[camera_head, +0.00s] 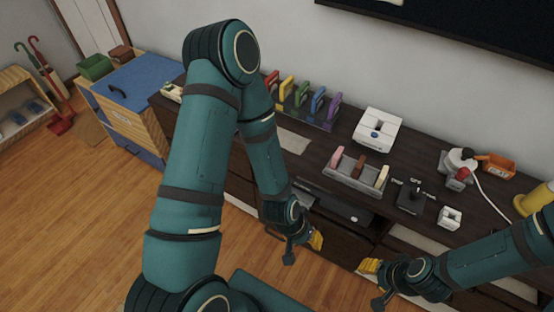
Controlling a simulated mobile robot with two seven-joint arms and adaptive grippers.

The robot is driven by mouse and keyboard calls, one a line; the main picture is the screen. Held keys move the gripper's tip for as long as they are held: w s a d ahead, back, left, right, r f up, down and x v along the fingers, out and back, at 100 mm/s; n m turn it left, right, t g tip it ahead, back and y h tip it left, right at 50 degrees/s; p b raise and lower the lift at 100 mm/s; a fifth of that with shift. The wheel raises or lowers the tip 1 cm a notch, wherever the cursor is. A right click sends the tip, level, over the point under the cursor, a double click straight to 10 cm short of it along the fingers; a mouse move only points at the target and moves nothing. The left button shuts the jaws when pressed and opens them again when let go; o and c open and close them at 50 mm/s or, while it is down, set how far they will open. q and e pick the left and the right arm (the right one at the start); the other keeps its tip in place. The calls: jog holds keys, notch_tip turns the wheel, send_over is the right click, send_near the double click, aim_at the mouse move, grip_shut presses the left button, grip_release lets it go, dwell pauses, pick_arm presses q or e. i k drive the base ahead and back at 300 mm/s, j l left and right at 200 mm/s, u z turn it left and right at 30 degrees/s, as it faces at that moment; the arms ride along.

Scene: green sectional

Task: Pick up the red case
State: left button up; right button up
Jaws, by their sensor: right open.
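A red case (271,79) stands upright at the left end of a row of coloured cases on the dark cabinet, close behind my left arm, which partly covers it. My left gripper (302,249) hangs in front of the cabinet, low and well away from the red case. Its fingers look apart, with nothing seen between them. My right gripper (372,285) is open and empty, at the lower right in front of the cabinet, far from the red case.
Yellow, green, blue and purple cases (334,105) share the row. A grey tray (354,181) with three upright pieces, a white device (377,130), a joystick (411,198) and an orange box (497,165) crowd the cabinet top. A blue-topped chest (140,83) stands left.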

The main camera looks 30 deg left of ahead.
aim_at(272, 82)
jog(key=j+z, duration=0.15)
jog(key=z, duration=0.45)
jog(key=k+j+z, duration=0.1)
jog(key=j+z, duration=0.2)
jog(key=j, duration=0.2)
jog(key=k+j+z, duration=0.1)
jog(key=j+z, duration=0.2)
jog(key=j, duration=0.15)
jog(key=k+j, duration=0.1)
jog(key=j, duration=0.2)
jog(key=k+j+z, duration=0.15)
jog(key=j, duration=0.2)
jog(key=k+j, duration=0.15)
jog(key=j, duration=0.15)
